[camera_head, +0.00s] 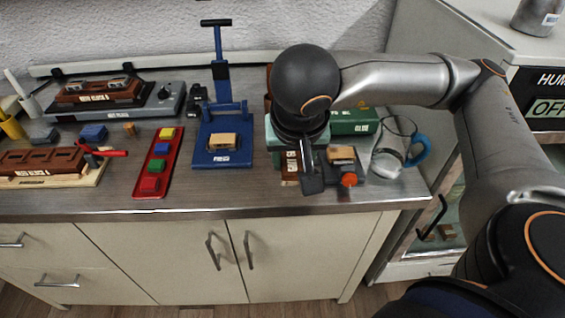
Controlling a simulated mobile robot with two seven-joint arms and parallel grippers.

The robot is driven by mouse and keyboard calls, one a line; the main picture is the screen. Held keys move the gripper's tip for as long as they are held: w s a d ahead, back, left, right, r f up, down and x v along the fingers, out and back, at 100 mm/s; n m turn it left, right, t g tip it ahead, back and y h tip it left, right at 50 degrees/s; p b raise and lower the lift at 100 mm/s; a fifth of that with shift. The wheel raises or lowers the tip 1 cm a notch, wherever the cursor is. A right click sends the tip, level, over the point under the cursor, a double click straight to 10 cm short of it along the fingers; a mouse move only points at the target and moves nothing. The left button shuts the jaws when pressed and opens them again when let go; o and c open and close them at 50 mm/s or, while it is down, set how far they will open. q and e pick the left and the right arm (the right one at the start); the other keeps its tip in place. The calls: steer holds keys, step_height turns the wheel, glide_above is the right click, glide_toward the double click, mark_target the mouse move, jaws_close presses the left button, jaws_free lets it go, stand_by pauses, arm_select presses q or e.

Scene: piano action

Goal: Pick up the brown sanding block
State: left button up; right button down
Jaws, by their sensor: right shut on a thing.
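My right gripper (311,178) points down over the right part of the counter, under its round black wrist. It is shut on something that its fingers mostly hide. A dark brown piece with a white label (290,166) shows at the left of the fingers and looks like the thing held, the brown sanding block. I cannot tell whether it touches what is below it. A dark fixture with a tan block on top (341,153) and an orange knob (348,180) stands just right of the fingers. My left gripper is not in view.
A green glue box (352,122) is behind the gripper, and a glass mug with a blue handle (392,150) is to its right. A blue press (222,158) and a red tray of coloured blocks (143,188) stand left. The counter's front edge is close.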

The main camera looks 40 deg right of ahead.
arm_select(q)
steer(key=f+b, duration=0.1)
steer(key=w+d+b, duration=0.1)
steer(key=b, duration=0.1)
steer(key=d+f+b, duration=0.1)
steer(key=b, duration=0.1)
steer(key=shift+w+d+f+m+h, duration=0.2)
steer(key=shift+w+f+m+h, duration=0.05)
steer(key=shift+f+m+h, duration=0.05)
arm_select(e)
steer(key=s+a+r, duration=0.2)
steer(key=s+r, duration=0.1)
steer(key=s, duration=0.5)
steer(key=shift+r, duration=0.2)
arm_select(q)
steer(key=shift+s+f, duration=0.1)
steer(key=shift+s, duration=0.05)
arm_select(e)
steer(key=shift+s, duration=0.1)
